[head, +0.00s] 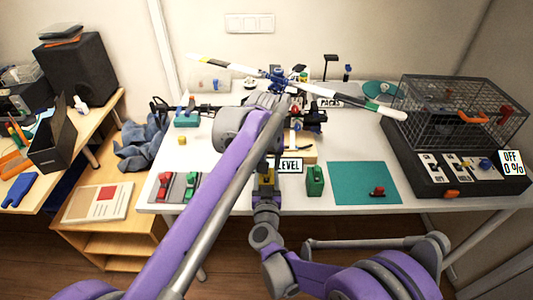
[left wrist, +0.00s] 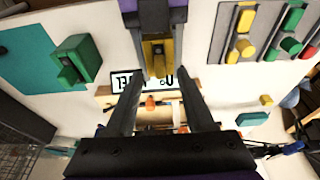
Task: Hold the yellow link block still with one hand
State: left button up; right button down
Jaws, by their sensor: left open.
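The yellow link block (left wrist: 157,60) is near the table's front, by the LEVEL sign (head: 290,165); only a little of it (head: 266,178) shows in the head view. My right gripper (head: 266,188) reaches it from the front, and its dark fingers lie along both sides of the block in the left wrist view, apparently closed on it. My left gripper (left wrist: 160,76) comes from the far side with its fingers spread and nothing gripped. Its tips are close to the block's end; contact is unclear. In the head view my left wrist hides its fingers.
A green block (head: 315,180) stands right of the sign, next to a teal mat (head: 365,184) with a small red part (head: 378,192). Red and green switches (head: 178,187) lie front left. A black cage unit (head: 455,115) fills the right. A long white rod (head: 350,102) crosses the back.

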pick_arm(q)
jog(key=shift+x, duration=1.4)
grip_shut()
